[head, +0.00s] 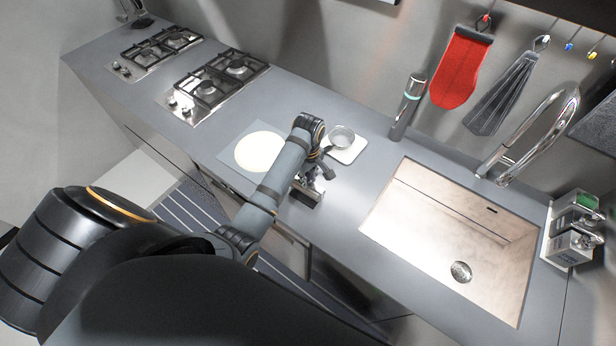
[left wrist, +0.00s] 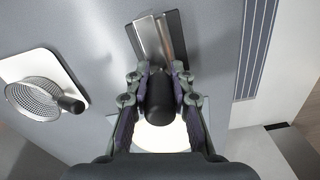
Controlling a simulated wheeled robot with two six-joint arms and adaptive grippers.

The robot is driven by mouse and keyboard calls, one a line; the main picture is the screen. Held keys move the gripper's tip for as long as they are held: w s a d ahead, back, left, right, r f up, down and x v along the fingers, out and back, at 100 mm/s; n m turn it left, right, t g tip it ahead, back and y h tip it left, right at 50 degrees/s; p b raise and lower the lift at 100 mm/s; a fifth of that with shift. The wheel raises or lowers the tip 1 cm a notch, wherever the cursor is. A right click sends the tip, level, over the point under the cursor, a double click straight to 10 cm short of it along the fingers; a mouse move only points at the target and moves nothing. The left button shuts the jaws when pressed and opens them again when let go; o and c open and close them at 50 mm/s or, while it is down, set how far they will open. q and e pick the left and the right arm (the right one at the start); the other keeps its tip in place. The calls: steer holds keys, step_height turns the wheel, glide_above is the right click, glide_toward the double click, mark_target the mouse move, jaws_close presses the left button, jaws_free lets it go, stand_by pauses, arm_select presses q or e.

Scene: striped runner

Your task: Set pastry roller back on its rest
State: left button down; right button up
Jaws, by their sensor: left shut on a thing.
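My left gripper (head: 318,174) is over the counter, just right of the pale dough round. In the left wrist view its fingers (left wrist: 160,82) are shut on the black handle (left wrist: 158,98) of the pastry roller, with the handle's rounded end towards the camera. A metal piece with bright slanted faces and a dark side (left wrist: 148,38) lies just beyond the fingertips; it looks like the rest, and in the head view it sits near the counter's front edge (head: 307,193). I cannot tell whether the roller touches it. The roller's far end is hidden. My right gripper is not in view.
The dough round (head: 260,151) lies on a grey mat (head: 233,178). A small sieve (head: 342,138) stands on a white board (head: 350,156) behind the gripper. The sink (head: 450,225) is to the right, two gas hobs (head: 215,85) to the left.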

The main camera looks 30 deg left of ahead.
arm_select(q)
steer(key=shift+f, duration=0.15)
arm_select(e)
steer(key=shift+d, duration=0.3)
arm_select(q)
steer(key=shift+f, duration=0.3)
steer(key=c, duration=1.1)
jaws_free()
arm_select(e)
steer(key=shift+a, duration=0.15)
arm_select(q)
step_height(320, 180, up, 8)
steer(key=shift+f, duration=0.2)
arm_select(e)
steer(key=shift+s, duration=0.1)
